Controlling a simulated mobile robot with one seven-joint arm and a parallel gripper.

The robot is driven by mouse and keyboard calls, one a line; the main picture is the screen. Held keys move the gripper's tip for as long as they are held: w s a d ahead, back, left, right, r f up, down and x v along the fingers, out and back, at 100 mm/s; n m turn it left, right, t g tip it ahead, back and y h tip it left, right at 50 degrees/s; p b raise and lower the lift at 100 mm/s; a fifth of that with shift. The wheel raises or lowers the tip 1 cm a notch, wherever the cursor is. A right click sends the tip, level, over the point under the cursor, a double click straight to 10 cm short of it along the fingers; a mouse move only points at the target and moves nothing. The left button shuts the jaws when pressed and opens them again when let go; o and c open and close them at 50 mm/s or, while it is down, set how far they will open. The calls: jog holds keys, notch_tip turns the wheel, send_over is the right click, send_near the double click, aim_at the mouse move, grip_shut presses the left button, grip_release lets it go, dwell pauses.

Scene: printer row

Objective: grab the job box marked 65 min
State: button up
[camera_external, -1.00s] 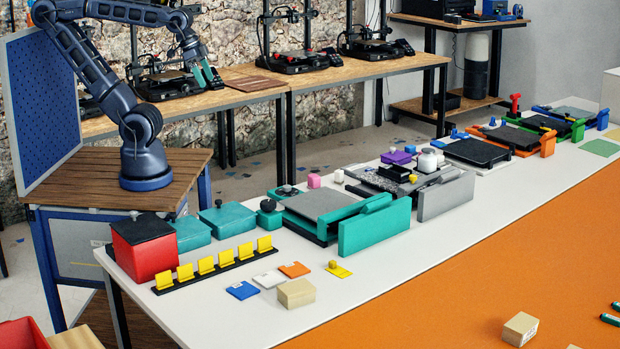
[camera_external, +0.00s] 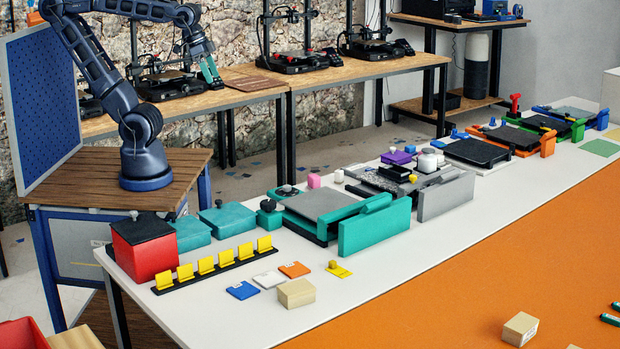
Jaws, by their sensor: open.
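No "65 min" mark is legible in this view, so I cannot tell which thing is the job box. Box-like things on the long white table are a red box (camera_external: 145,256) with a black lid, two teal lidded boxes (camera_external: 190,233) (camera_external: 229,221) behind it, and a small tan box (camera_external: 296,293) near the front edge. Another tan box (camera_external: 520,329) sits on the orange surface at lower right. My gripper (camera_external: 211,75) with teal fingers is open and empty. It hangs high at upper left, in front of the back bench and far from these boxes.
A row of yellow holders (camera_external: 214,266) and flat blue, white and orange cards (camera_external: 295,270) lie near the boxes. Teal (camera_external: 374,227) and grey (camera_external: 446,197) upright panels stand farther right among printer-bed parts. Printers (camera_external: 300,60) line the back bench. The table's front strip is mostly clear.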

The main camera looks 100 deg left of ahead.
jog(key=w+d+r+n+g+h, duration=0.1)
jog(key=w+d, duration=0.7)
jog(key=w, duration=0.4)
jog(key=w+d+r+n+g, duration=0.1)
jog(key=w+d+r+n, duration=0.1)
jog(key=w+d, duration=0.85)
jog(key=w+d+f+g, duration=0.1)
jog(key=w+d+f, duration=0.3)
jog(key=w+d, duration=0.4)
jog(key=n+g, duration=0.3)
jog(key=n, duration=0.1)
send_over(297, 286)
jog(key=w, duration=0.1)
jog(key=f, duration=1.9)
jog(key=a+f, duration=0.1)
jog(key=f, duration=0.9)
jog(key=shift+w, duration=0.2)
jog(key=f, duration=0.3)
jog(key=s+f, duration=0.1)
jog(key=f, duration=0.2)
jog(key=d+f, duration=0.1)
jog(key=f, duration=0.3)
jog(key=shift+s+d, duration=0.1)
jog(key=shift+s, duration=0.2)
jog(key=c, duration=1.1)
